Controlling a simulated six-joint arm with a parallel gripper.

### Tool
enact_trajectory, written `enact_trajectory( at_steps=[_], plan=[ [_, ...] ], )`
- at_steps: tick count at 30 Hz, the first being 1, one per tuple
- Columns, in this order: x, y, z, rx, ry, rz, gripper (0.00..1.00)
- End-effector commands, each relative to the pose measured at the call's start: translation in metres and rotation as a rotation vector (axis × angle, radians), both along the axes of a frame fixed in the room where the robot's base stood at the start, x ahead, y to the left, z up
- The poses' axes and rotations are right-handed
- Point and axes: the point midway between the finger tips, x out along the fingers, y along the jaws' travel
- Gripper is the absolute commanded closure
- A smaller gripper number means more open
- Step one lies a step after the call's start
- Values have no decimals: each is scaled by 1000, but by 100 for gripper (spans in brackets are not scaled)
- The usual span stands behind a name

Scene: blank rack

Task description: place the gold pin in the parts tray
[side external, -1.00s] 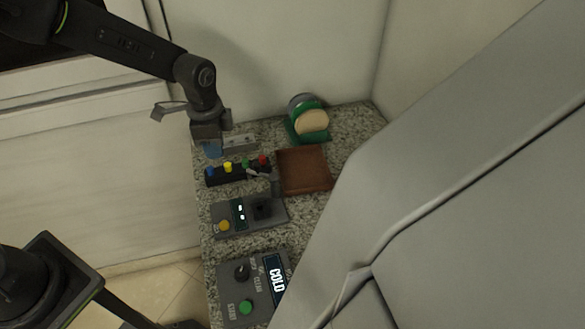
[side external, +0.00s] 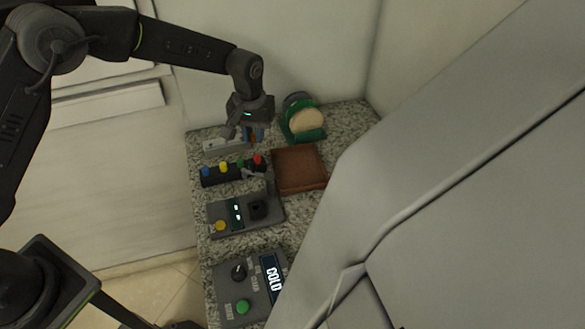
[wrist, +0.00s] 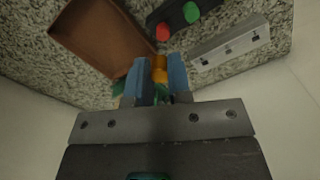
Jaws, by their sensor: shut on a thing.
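My gripper (wrist: 160,76) is shut on the gold pin (wrist: 160,66), which shows orange-gold between the two blue fingers. In the side view my gripper (side external: 252,131) holds the pin above the far part of the counter, behind the black strip; the pin is small there. The parts tray (side external: 299,170) is a brown, shallow, square tray to the right of and nearer than my gripper. In the wrist view the tray (wrist: 104,40) is at upper left, apart from the pin, and its visible floor is empty.
A grey block with holes (side external: 222,146) lies left of my gripper. A black strip (side external: 232,175) carries blue, yellow, green and red knobs. A green holder with round discs (side external: 306,121) stands behind the tray. Two control boxes are nearer, and a large grey panel fills the right.

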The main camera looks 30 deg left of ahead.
Motion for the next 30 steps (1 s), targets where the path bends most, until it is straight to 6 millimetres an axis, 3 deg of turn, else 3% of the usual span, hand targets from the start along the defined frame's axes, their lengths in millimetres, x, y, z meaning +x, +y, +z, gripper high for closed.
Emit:
enact_trajectory(
  at_steps=[6,12,19,26,30],
  plan=[
    [6,-50,-31,1,1,-7,100],
    [10,-80,-49,0,0,-4,100],
    [11,-87,-60,1,1,-2,100],
    [11,-87,-91,0,1,-3,100],
    [12,-87,-93,0,-2,-3,100]
  ],
)
